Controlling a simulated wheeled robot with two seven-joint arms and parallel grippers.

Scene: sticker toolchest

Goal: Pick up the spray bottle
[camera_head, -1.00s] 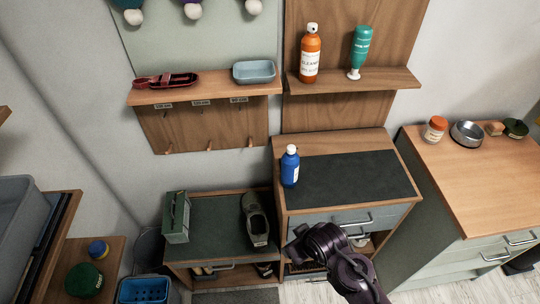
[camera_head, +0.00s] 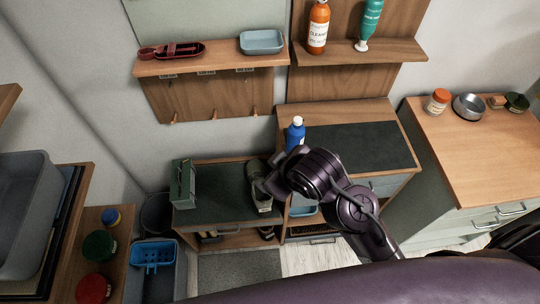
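Three bottles could be the spray bottle; none shows a clear trigger. A blue bottle (camera_head: 295,134) with a white cap stands upright at the left end of the dark-topped drawer chest, its base partly behind my arm. An orange bottle (camera_head: 318,27) with a white label stands on the upper shelf. A green bottle (camera_head: 369,15) stands beside it, white end down; the tops of both are cut off. My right gripper (camera_head: 264,188) is in front of and below the blue bottle, over the shoe, apart from the bottles. Its fingers are unclear. My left gripper is out of view.
A shoe (camera_head: 261,199) and a green box (camera_head: 184,185) are on the low bench. The dark chest top (camera_head: 358,150) is clear right of the blue bottle. A wooden shelf (camera_head: 215,60) holds a blue tray (camera_head: 262,42). Jars and a metal bowl (camera_head: 468,106) stand at right.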

